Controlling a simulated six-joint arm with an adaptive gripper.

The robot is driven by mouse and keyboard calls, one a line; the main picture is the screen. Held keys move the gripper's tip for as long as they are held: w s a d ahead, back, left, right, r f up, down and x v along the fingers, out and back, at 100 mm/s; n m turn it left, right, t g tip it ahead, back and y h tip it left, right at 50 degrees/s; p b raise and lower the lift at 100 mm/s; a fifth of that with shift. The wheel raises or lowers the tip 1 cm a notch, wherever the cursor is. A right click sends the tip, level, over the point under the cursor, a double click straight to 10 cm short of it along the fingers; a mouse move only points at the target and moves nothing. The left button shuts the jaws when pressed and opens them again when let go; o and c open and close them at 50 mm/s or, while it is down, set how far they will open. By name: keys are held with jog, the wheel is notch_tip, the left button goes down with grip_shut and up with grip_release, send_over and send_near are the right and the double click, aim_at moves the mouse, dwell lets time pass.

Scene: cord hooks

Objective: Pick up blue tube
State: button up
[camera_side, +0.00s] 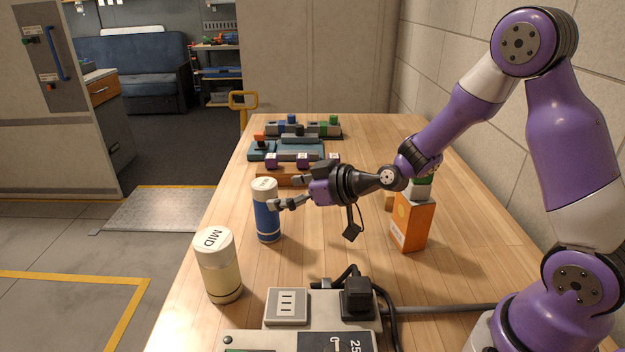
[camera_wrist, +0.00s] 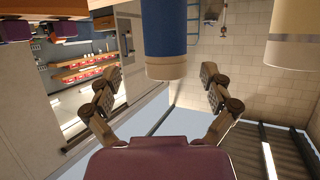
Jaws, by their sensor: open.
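The blue tube (camera_side: 267,218) stands upright on the wooden table, with a white cap on top and a pale band at its base. My gripper (camera_side: 285,192) is open and level beside the tube's upper part, its fingers pointing at it from the right. In the wrist view the blue tube (camera_wrist: 164,35) appears centred, in line with the gap between the spread fingers of my gripper (camera_wrist: 160,76). I cannot tell whether a finger touches the tube.
A cream tube marked MID (camera_side: 219,268) stands nearer the camera, and also shows in the wrist view (camera_wrist: 296,38). An orange box (camera_side: 411,222) stands to the right. A power strip with a black plug (camera_side: 358,298) lies in front. Block-loaded trays (camera_side: 300,150) sit behind.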

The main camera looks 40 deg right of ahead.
aim_at(267, 211)
jog(key=x, duration=0.5)
jog(key=shift+w+a, duration=0.1)
jog(key=shift+a, duration=0.25)
jog(key=c, duration=1.4)
